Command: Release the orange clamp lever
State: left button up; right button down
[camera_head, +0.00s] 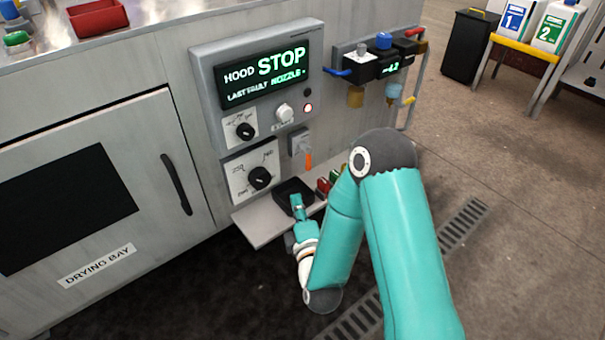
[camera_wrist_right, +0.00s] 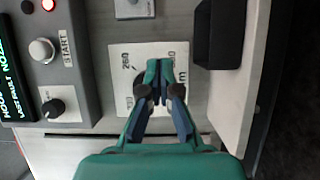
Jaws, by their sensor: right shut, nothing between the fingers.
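The orange clamp lever (camera_head: 309,161) hangs below a small grey bracket (camera_head: 299,142) on the machine front, in the head view. In the right wrist view a grey plate (camera_wrist_right: 133,8) is cut off at the top edge; I cannot make out the orange lever there. My right gripper (camera_head: 297,203) is below the lever, by the black tray, apart from the lever. In the right wrist view this gripper (camera_wrist_right: 160,68) is shut and empty, in front of the white dial plate (camera_wrist_right: 120,55), partly hiding its black knob. My left gripper is not in view.
The black tray (camera_head: 283,190) sits on a grey shelf (camera_head: 262,226), with red and green items (camera_head: 323,186) beside it. Above are the dial knob (camera_head: 260,178), white start button (camera_head: 284,112) and STOP display (camera_head: 265,76). Fluid units (camera_head: 385,65) stick out at the right.

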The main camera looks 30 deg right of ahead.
jog(key=shift+w, duration=0.15)
jog(key=b+x, duration=0.1)
jog(key=x, duration=0.8)
jog(key=shift+w+d, duration=0.2)
jog(key=shift+w, duration=0.15)
jog(key=shift+s+d+f+b, duration=0.15)
jog(key=shift+d+b, duration=0.35)
jog(key=shift+d, duration=0.75)
jog(key=shift+s+d, duration=0.1)
jog(key=shift+d, duration=0.6)
jog(key=shift+a, duration=0.1)
